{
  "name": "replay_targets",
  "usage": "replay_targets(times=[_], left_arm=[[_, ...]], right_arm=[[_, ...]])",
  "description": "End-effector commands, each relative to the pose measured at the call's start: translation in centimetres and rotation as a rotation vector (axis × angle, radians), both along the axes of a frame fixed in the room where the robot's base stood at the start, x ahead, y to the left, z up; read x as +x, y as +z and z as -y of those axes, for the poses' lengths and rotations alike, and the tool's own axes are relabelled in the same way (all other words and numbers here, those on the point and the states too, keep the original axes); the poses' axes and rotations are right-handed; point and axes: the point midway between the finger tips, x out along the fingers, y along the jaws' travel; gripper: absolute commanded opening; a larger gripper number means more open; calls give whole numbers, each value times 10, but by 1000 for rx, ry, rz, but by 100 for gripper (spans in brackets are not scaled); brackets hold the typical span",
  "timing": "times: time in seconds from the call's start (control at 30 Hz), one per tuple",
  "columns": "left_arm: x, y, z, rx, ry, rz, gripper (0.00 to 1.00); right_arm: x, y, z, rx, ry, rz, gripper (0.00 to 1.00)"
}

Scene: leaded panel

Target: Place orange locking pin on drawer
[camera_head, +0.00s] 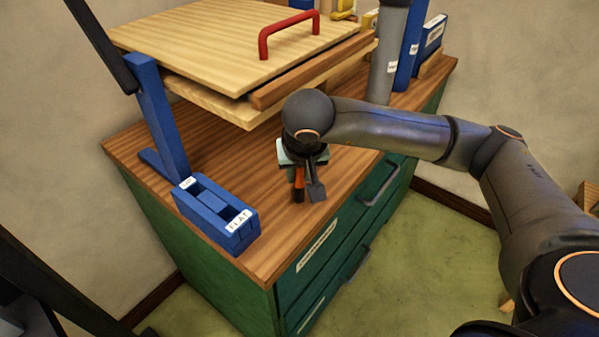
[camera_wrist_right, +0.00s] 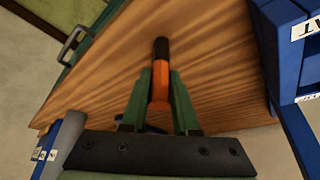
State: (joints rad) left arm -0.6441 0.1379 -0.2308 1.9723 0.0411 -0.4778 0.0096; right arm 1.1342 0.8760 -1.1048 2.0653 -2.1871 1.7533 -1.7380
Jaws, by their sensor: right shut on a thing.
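The orange locking pin (camera_head: 299,186) is held upright or nearly so over the front part of the wooden cabinet top. My right gripper (camera_head: 307,178) is shut on it. In the right wrist view the pin (camera_wrist_right: 160,82), orange with a black end, sits between the green fingers of the gripper (camera_wrist_right: 158,98). I cannot tell whether its lower end touches the wood. The green drawer (camera_head: 337,224) is in the cabinet front below, with a grey handle and a white label. It looks shut. My left gripper is not in view.
A blue box labelled FLAT (camera_head: 217,212) stands left of the gripper. A blue upright (camera_head: 162,115) is behind it. A wooden panel with a red handle (camera_head: 289,35) is raised at the back. A grey cylinder (camera_head: 387,55) and blue binders stand at the back right.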

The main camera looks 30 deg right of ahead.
Motion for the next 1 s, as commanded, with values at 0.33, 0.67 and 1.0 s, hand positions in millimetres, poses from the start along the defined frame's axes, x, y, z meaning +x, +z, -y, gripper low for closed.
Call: replay_targets(times=[0.33, 0.67, 1.0], left_arm=[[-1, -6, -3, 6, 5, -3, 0], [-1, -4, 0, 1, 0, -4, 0], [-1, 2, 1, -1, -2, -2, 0]], right_arm=[[0, -4, 0, 1, -1, 3, 0], [0, -4, 0, 0, -1, 0, 58], [0, 1, 0, 0, -1, 0, 58]])
